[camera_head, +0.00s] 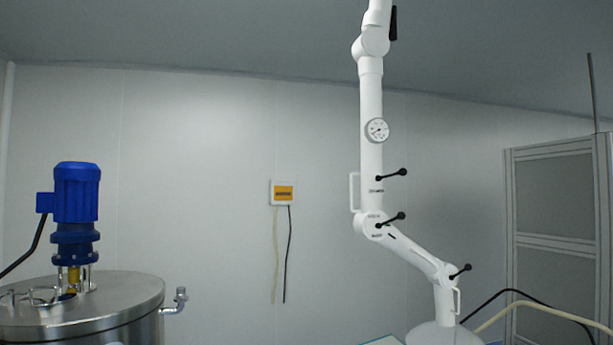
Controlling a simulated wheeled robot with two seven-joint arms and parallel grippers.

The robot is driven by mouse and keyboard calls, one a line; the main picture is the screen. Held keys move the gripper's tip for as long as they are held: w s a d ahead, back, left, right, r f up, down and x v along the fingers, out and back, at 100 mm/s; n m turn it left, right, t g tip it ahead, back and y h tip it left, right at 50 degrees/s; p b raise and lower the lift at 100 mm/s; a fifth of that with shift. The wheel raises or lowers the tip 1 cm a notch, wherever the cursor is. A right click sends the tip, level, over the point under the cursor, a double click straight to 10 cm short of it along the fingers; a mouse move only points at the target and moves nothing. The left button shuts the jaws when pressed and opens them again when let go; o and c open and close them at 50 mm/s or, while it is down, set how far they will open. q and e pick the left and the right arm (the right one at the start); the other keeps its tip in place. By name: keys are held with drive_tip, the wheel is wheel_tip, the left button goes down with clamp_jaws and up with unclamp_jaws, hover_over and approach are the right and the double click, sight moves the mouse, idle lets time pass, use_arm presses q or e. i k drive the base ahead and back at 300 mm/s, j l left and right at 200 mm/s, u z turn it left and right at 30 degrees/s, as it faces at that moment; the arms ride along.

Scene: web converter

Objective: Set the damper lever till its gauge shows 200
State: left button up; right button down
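A white jointed extraction arm (371,100) hangs down in the middle right. A round white gauge (377,130) sits on its vertical tube; its dark needle shows, but its numbers are too small to read. Below the gauge, a black lever with a ball end (392,174) points right and slightly up, with a small unreadable label under it. A similar black lever (391,220) sits at the elbow joint, and another (460,270) near the hood. I cannot read which is marked as the damper. Neither of my grippers is in view.
A steel tank (90,297) with a blue motor (76,200) stands at lower left. A wall box with an orange label (284,193) has two cables hanging. A grey framed panel (555,220) stands at right. The white hood (443,335) is at the bottom.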

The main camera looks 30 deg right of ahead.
sight(402, 171)
drive_tip(key=i+l+u, duration=0.15)
drive_tip(key=l+u, duration=0.25)
drive_tip(key=l, duration=0.55)
drive_tip(key=l+u, duration=0.45)
drive_tip(key=l, duration=0.5)
drive_tip(key=k+l+u, duration=0.1)
drive_tip(key=l+u, duration=0.3)
drive_tip(key=l, duration=0.55)
